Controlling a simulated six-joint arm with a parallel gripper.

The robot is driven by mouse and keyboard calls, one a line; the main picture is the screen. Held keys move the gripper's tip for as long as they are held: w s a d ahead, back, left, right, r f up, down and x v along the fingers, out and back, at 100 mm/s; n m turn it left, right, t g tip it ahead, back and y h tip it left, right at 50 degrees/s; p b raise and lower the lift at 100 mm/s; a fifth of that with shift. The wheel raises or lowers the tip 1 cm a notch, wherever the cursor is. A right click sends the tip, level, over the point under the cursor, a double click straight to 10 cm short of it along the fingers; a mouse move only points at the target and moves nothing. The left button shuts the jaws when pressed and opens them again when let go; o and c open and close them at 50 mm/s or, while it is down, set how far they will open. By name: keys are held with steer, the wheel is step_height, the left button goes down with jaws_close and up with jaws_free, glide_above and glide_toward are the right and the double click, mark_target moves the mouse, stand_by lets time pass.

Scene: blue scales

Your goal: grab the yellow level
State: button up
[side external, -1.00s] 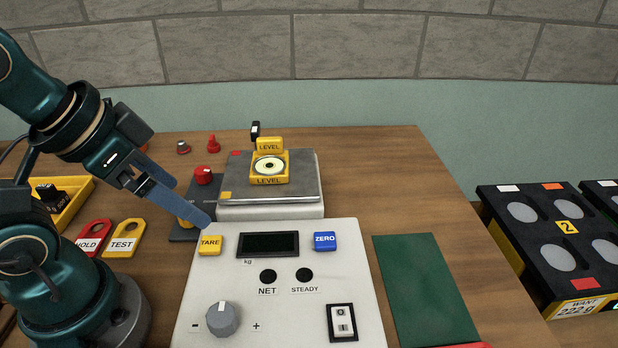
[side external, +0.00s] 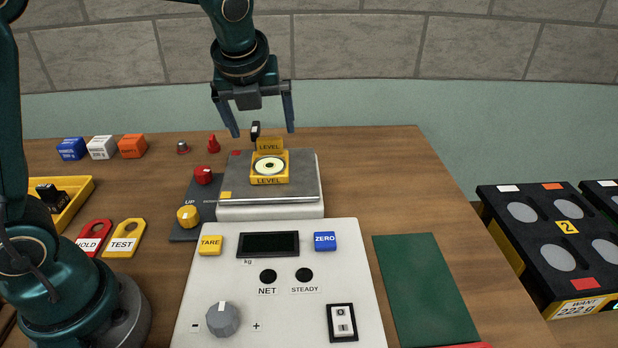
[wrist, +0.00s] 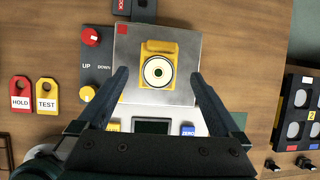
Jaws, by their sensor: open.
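The yellow level (side external: 269,168) sits on the grey weighing plate (side external: 305,190) of the scale. It has a round bubble window on top and an upright tab marked LEVEL at its back. My gripper (side external: 262,132) is above the level, pointing down, with its fingers wide apart and nothing between them. In the wrist view the level (wrist: 159,72) lies ahead, between the lines of my two fingers (wrist: 160,80). The fingers do not touch it.
The scale's white console (side external: 280,285) stands in front, with TARE and ZERO buttons and a knob. A panel with red and yellow knobs (side external: 189,217) is left of the plate. Coloured blocks (side external: 102,147) stand at the back left. The green mat (side external: 425,290) is clear.

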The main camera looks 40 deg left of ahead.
mark_target(270, 161)
steer(key=f, duration=0.2)
steer(key=f+g, duration=0.1)
steer(key=shift+w+f, duration=0.35)
steer(key=shift+w, duration=0.05)
steer(key=shift+x, duration=2.45)
steer(key=shift+c, duration=0.3)
steer(key=c, duration=1.1)
